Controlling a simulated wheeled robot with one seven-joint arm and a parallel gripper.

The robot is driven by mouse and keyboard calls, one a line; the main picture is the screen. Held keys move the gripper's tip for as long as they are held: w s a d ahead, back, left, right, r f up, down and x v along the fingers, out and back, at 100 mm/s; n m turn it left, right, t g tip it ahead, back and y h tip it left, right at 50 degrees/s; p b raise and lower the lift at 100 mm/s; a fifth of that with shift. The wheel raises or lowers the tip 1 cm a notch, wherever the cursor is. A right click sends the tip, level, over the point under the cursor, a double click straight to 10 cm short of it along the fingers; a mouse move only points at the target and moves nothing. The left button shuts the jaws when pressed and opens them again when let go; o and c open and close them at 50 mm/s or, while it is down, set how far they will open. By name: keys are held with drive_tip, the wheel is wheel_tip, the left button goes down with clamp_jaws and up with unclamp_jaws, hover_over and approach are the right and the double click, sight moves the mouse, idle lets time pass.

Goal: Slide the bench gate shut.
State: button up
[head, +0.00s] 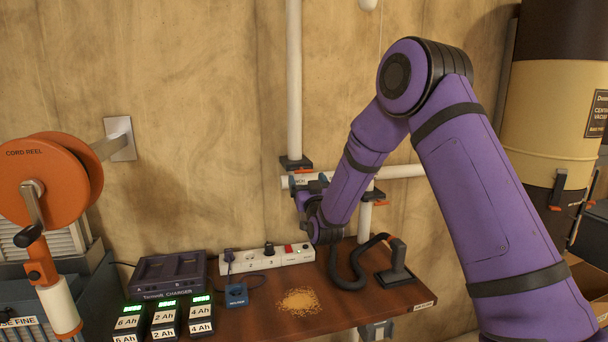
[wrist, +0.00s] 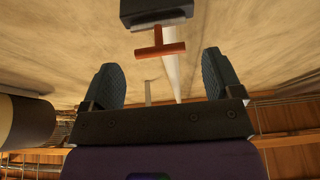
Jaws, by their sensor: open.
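In the head view, a dark gate (head: 296,162) with a small orange handle (head: 303,171) sits low on the white vertical pipe, above a partly covered label ending in "NCH". My gripper (head: 306,184) is just below that handle, partly hidden by my arm. In the wrist view my gripper (wrist: 160,72) is open and empty, its two dark fingers wide apart. An orange T-shaped handle (wrist: 160,50) on a dark gate body (wrist: 155,11) lies ahead, between the finger lines and apart from them. How far the gate slide stands out is unclear.
A second dark gate (head: 372,195) with an orange handle is right of my wrist. The wooden bench (head: 360,305) below carries a power strip (head: 266,258), a charger (head: 168,272), a black hose (head: 345,275) and sawdust (head: 299,301). A cord reel (head: 45,180) stands left.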

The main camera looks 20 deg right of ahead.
drive_tip(key=v, duration=0.5)
drive_tip(key=shift+s+f, duration=0.15)
drive_tip(key=shift+s, duration=0.25)
drive_tip(key=s+d+r+n+g+y, duration=0.1)
drive_tip(key=s+d+r+g, duration=0.2)
drive_tip(key=s+r+g, duration=0.7)
drive_tip(key=s+d+g, duration=0.2)
drive_tip(key=s+g, duration=0.1)
drive_tip(key=s, duration=1.4)
drive_tip(key=s+d+r+m+g+h, duration=0.1)
drive_tip(key=s+g, duration=0.3)
drive_tip(key=s, duration=1.3)
drive_tip(key=shift+d+r, duration=0.3)
drive_tip(key=shift+d, duration=0.15)
